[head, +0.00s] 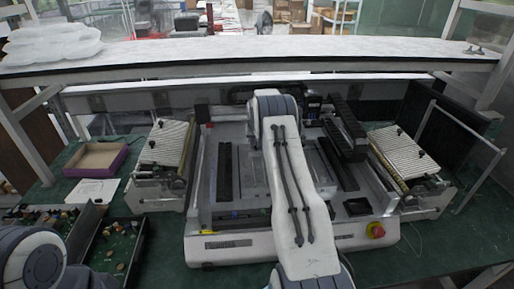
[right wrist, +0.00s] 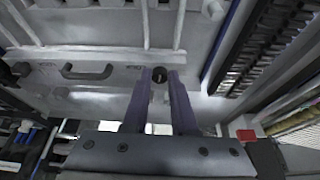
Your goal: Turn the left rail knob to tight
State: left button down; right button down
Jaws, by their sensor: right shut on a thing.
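In the right wrist view, a small dark round knob (right wrist: 159,74) sits between the tips of my right gripper (right wrist: 160,82). The gripper's two fingers are shut on it. The knob's mark or turn position is too small to read. In the head view my right arm reaches over the middle of the white machine (head: 220,245), and hides the knob and most of the gripper. My left gripper is out of view; only part of my left arm shows at the lower left.
A red button (head: 376,230) is on the machine's front right. Ribbed feeder units stand left (head: 166,143) and right (head: 404,150) of it. A purple-edged box (head: 97,172) and dark trays of parts (head: 121,250) lie on the green table at left. A white shelf (head: 250,50) spans above.

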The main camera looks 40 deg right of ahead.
jog(key=m+b, duration=0.1)
jog(key=m+h+b, duration=0.1)
jog(key=m, duration=0.1)
jog(key=shift+w+a+f+g, duration=0.1)
jog(key=shift+w+f+g, duration=0.05)
jog(key=shift+g, duration=0.15)
jog(key=shift+w+m+g+b, duration=0.1)
jog(key=shift+m+g+b, duration=0.2)
jog(key=shift+m+b, duration=0.6)
jog(key=shift+m, duration=0.3)
jog(key=c, duration=0.7)
grip_release()
jog(key=shift+a, duration=0.1)
jog(key=shift+r, duration=0.2)
jog(key=shift+b+v, duration=1.35)
jog(key=shift+v, duration=3.85)
